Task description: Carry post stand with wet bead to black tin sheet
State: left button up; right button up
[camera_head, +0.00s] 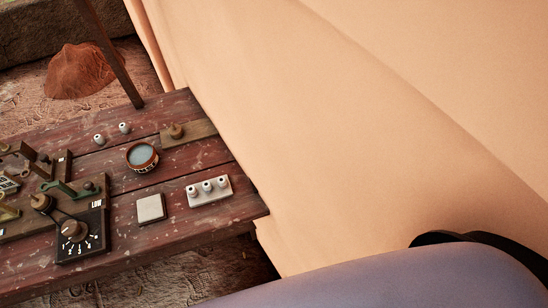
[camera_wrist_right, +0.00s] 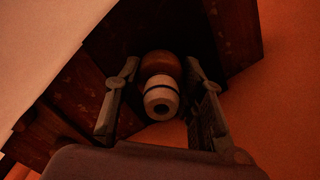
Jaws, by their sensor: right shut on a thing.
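In the right wrist view my right gripper (camera_wrist_right: 161,66) is shut on the post stand (camera_wrist_right: 160,64), whose rounded brown wooden part shows between the fingers. A white bead (camera_wrist_right: 160,96) with a dark band and a central hole sits on it, facing the camera. Whether the bead is wet cannot be told. In the head view neither gripper shows; only part of my own arm seems to show at the lower right. I cannot make out the black tin sheet for certain; a very dark area lies behind the held stand in the wrist view.
The worn red plank table (camera_head: 185,232) holds a round bowl of liquid (camera_head: 142,157), a white square pad (camera_head: 150,208), a white block with three beads (camera_head: 209,190), a dark dial board (camera_head: 82,246) and two loose beads. A sloping tan wall (camera_head: 330,120) rises at the right.

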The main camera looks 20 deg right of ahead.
jog(key=shift+f, duration=0.35)
dwell(0.5)
jog(key=o, duration=1.1)
jog(key=shift+c, duration=0.2)
jog(key=shift+o, duration=0.4)
jog(key=o, duration=0.5)
